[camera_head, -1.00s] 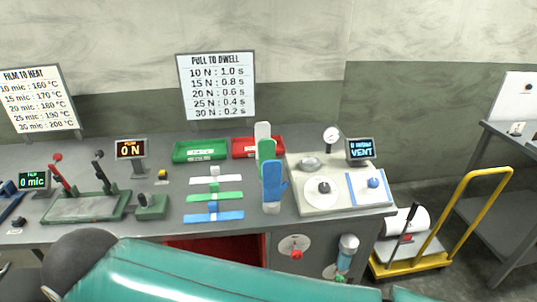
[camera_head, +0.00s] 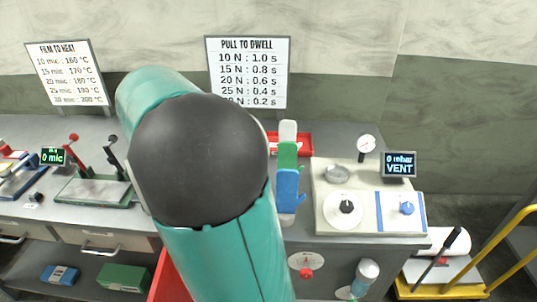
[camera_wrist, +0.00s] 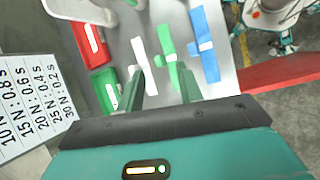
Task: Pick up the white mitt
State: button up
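The white mitt (camera_head: 288,131) stands upright at the back of a row of mitts on the bench in the head view. The green mitt (camera_head: 287,155) and the blue mitt (camera_head: 288,188) stand in front of it and hide its lower part. My arm hides the gripper in the head view.
A pale machine (camera_head: 330,215) with a gauge (camera_head: 366,143) and VENT display (camera_head: 400,164) stands right of the mitts. Signboards (camera_head: 246,72) stand behind. A yellow cart (camera_head: 440,291) is at lower right.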

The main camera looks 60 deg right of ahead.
jog(key=d+f+n+g+h, duration=0.1)
jog(key=d+f+g+h, duration=0.15)
jog(key=d+g, duration=0.75)
jog(key=n+g, duration=0.1)
jog(key=g, duration=0.1)
send_near(293, 129)
jog(key=shift+d+f+x, duration=0.15)
jog(key=shift+x, duration=2.4)
jog(key=shift+d+f+x, duration=0.1)
jog(key=shift+f+x, duration=0.05)
jog(key=shift+x, duration=2.35)
jog(key=shift+w, duration=0.15)
grip_shut()
